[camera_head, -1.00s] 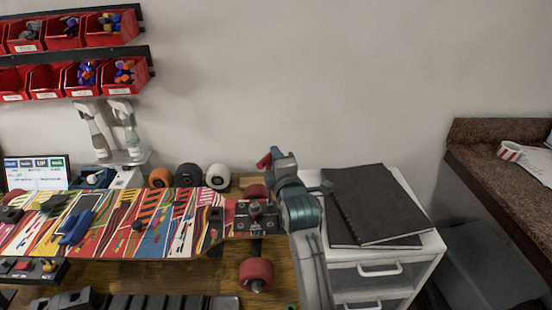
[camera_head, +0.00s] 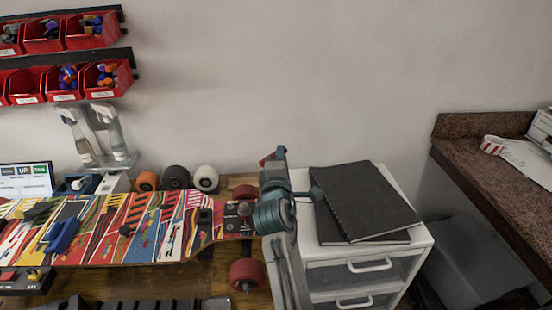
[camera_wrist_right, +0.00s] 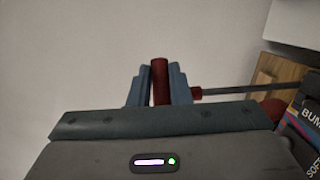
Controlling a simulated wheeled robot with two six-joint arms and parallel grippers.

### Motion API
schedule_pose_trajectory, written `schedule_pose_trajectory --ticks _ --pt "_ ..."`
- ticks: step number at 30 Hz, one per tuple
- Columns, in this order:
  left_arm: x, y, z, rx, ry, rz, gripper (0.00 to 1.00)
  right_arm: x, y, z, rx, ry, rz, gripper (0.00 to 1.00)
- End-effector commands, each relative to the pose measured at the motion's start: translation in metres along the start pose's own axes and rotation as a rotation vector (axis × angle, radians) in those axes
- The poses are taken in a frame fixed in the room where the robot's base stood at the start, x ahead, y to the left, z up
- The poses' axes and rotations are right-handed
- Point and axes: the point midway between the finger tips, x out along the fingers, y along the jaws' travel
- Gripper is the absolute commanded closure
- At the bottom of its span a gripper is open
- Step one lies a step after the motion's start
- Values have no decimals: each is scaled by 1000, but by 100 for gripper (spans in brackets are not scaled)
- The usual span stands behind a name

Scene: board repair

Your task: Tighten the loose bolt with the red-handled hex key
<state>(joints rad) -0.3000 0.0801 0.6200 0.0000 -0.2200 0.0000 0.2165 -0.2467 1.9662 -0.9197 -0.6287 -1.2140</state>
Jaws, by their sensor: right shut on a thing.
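The skateboard (camera_head: 150,230) lies with its colourful side up, its metal truck plate (camera_head: 232,220) and red wheels at its right end. Small bolts show on the plate, but I cannot tell which is loose. My right gripper (camera_head: 272,157) is raised above the right end of the board. It is shut on the red handle of the hex key (camera_wrist_right: 160,82), which stands between the two fingers in the right wrist view. The dark shaft (camera_wrist_right: 235,90) runs right from the handle; its tip is hidden. The left gripper is not in view.
A white drawer cabinet (camera_head: 405,262) with black notebooks (camera_head: 365,203) stands right of my right arm. Several loose wheels (camera_head: 176,176) and spray bottles (camera_head: 80,140) stand behind the board. Red bins (camera_head: 105,80) hang on the wall. The space above the board is clear.

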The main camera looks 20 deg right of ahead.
Motion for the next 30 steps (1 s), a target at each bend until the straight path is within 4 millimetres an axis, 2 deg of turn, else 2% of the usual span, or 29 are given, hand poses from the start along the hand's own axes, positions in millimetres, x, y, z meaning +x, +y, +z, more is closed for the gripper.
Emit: schedule_pose_trajectory --ticks 1,11,30 --pt "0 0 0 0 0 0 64 -21 18 -44 154 37 -57 100" --pt "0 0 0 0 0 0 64 -20 17 -44 157 49 -57 100" --pt "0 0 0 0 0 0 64 -21 12 -37 159 369 -37 100"
